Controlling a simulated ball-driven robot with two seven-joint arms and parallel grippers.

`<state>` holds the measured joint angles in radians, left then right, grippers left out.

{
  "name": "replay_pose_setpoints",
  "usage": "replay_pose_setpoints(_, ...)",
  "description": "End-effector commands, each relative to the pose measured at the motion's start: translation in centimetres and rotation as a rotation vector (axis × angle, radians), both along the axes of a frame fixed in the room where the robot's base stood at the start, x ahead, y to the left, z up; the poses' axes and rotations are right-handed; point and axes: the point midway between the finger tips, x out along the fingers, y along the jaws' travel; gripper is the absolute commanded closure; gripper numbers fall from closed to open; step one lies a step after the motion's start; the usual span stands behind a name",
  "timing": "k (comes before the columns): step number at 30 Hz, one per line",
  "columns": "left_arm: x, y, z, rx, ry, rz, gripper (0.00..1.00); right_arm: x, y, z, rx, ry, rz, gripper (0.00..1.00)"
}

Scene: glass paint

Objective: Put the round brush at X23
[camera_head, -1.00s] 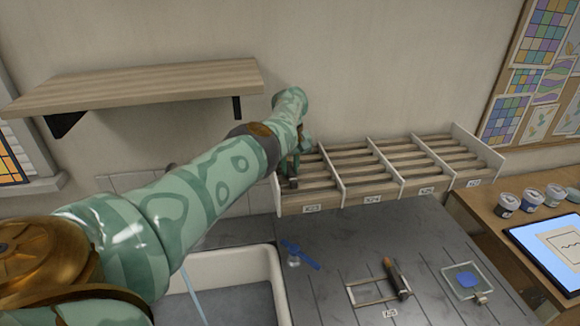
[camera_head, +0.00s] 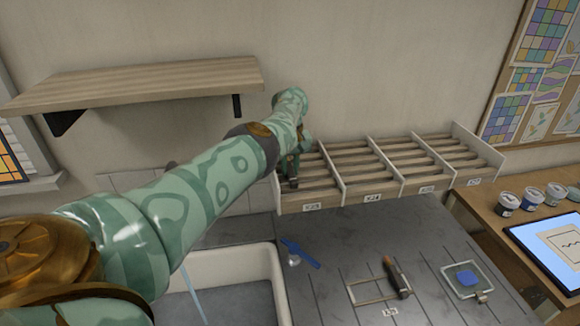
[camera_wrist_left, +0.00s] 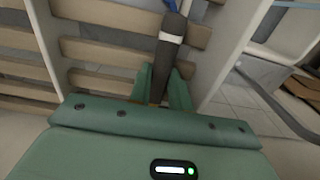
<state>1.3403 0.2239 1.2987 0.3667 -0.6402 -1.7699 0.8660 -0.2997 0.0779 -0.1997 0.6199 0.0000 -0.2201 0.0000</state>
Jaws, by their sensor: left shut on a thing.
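My left gripper (camera_head: 292,168) is at the leftmost bay of the slatted wooden rack (camera_head: 338,199), the one labelled X23 (camera_head: 311,207). In the left wrist view its green fingers (camera_wrist_left: 165,92) are shut on a dark handle with a pale band and a bit of blue at its far end. I take this to be the round brush (camera_wrist_left: 167,50); its head is not clear. The brush lies along the bay, over the slats (camera_wrist_left: 105,52), between two pale dividers. Whether it touches the slats I cannot tell. My right gripper is out of view.
A wooden shelf (camera_head: 150,82) hangs on the wall at left. A white sink (camera_head: 262,262) is below my left arm. On the grey worktop (camera_head: 345,240) lie a blue tool (camera_head: 301,253), a dark-handled tool (camera_head: 396,277) and a blue piece on a square frame (camera_head: 466,278).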

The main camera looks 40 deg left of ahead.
Motion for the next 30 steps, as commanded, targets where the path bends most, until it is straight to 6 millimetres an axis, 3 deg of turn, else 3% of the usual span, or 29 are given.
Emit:
replay_pose_setpoints(7,-0.01,0.01,0.02,0.000,0.000,0.000,1.00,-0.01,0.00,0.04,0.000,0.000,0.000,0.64)
replay_pose_setpoints(8,-0.01,0.01,0.02,0.000,0.000,0.000,0.75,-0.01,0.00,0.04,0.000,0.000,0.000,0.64)
replay_pose_setpoints(10,-0.01,0.01,0.02,0.000,0.000,0.000,0.56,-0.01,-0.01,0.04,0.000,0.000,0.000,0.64)
replay_pose_setpoints(16,-0.01,0.01,0.02,0.000,0.000,0.000,0.55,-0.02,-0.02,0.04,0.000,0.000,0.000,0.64)
replay_pose_setpoints(19,-0.02,0.00,0.01,0.001,0.001,0.000,0.32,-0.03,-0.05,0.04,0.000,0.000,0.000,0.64)
replay_pose_setpoints(20,-0.03,0.01,0.00,0.000,0.001,0.000,0.29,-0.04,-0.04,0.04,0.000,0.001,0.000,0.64)
replay_pose_setpoints(30,-0.16,0.18,-0.06,0.003,0.005,0.002,0.26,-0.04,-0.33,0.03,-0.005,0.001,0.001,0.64)
